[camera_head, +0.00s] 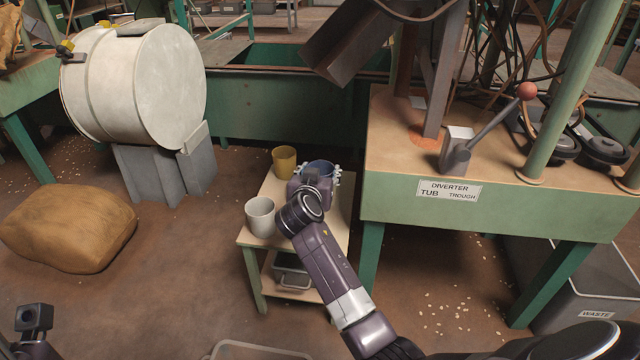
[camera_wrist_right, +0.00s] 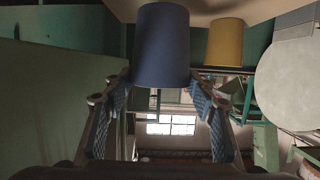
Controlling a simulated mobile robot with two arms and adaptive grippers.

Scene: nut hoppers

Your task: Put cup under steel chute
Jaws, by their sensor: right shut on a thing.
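A blue cup (camera_head: 321,168) stands at the far right of a small wooden stand, partly hidden behind my right gripper (camera_head: 318,180). In the right wrist view the blue cup (camera_wrist_right: 160,45) shows between the two fingers of my right gripper (camera_wrist_right: 159,92), which is shut on it. A yellow cup (camera_head: 284,162) stands to its left; it also shows in the wrist view (camera_wrist_right: 224,42). A white cup (camera_head: 260,217) stands nearer me on the stand. A grey steel chute (camera_head: 350,42) slopes down to the left at the top. My left gripper's fingers are out of view.
The stand (camera_head: 256,240) has a lower shelf with a grey metal container (camera_head: 291,272). A green-sided bench (camera_head: 480,210) with a diverter lever (camera_head: 492,125) is close on the right. A white drum (camera_head: 140,85) and a sack (camera_head: 68,228) are at left.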

